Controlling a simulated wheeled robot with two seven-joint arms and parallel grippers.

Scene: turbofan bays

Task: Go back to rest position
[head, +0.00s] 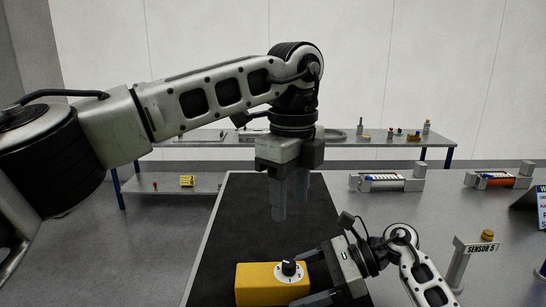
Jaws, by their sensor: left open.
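My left gripper (289,200) hangs in the middle of the head view, fingers pointing down above the black mat (240,215). It is open and nothing shows between its fingers. A yellow box (258,285) with a white dial and black knob (289,269) is at the near end of the mat. My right gripper (316,277) is at the right end of this box, with a finger on the far side and one on the near side. I cannot tell whether the fingers press on the box. The box's lower part is cut off by the frame.
A grey table (420,210) bears the mat, two cylinder units (388,181) (497,178) and a SENSOR 5 stand (464,258) at the right. A back shelf (350,142) holds small parts. A small yellow item (187,181) lies on its lower level. Open floor shows at left.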

